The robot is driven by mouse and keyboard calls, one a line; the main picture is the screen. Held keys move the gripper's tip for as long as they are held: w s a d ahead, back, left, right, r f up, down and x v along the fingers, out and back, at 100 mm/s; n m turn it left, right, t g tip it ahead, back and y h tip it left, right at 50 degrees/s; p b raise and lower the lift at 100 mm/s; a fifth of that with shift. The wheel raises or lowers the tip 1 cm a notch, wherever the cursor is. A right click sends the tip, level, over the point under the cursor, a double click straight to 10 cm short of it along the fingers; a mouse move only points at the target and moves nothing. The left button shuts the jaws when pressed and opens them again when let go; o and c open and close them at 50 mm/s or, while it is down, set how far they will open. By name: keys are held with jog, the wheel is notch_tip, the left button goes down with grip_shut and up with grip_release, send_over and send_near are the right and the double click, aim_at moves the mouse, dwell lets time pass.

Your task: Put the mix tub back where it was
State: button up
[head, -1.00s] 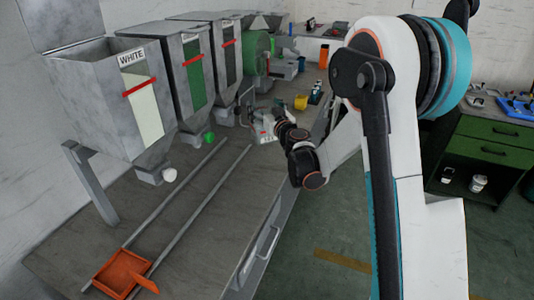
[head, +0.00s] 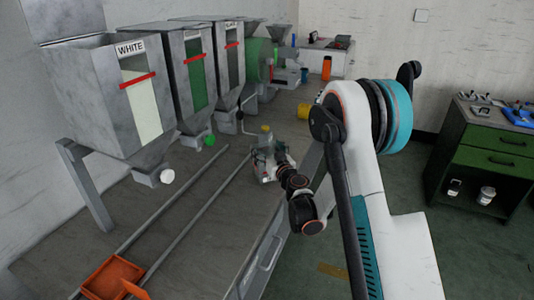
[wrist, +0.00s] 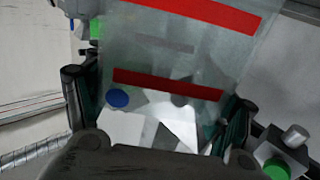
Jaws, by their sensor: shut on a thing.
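The mix tub (wrist: 190,58) is a translucent container with red bands. In the wrist view it fills the space between the dark fingers of my gripper (wrist: 158,112), which are shut on it. A blue round spot and white shapes show through or behind its wall. In the head view my gripper (head: 266,153) is over the bench near the far end of the rails, and the tub (head: 265,141) is a small pale shape there. Its contents and underside cannot be made out.
Hoppers, one labelled WHITE (head: 112,85), stand along the bench's left side. Two rails (head: 203,205) run along the bench (head: 60,250) to an orange tray (head: 113,278). A yellow cup (head: 304,111) and green machine (head: 258,60) are farther back.

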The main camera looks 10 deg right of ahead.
jog(key=shift+f, duration=0.1)
jog(key=o, duration=2)
